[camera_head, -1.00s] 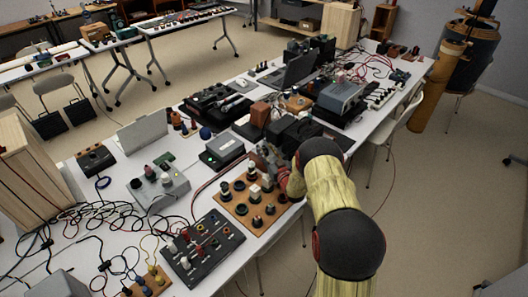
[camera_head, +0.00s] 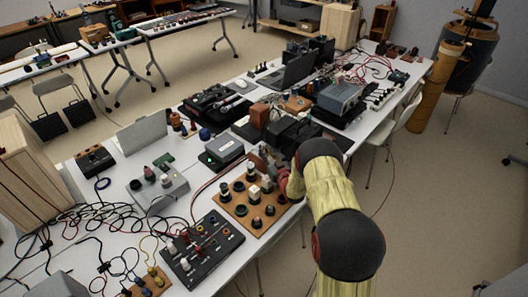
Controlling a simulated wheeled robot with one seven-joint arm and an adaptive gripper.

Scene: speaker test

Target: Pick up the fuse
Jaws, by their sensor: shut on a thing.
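My gripper (camera_head: 266,163) is at the far right corner of the brown wooden board (camera_head: 238,222), just above it or at its edge. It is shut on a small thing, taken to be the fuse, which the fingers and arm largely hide. Several round dark holders stand on the board, some with white pieces (camera_head: 253,192) in them. My arm comes in from the lower right and covers the table edge beside the board.
A black panel with knobs (camera_head: 203,248) lies left of the board. A grey box with a green light (camera_head: 222,151) and dark equipment (camera_head: 293,133) stand close behind the gripper. Loose cables (camera_head: 95,228) cover the left of the white table.

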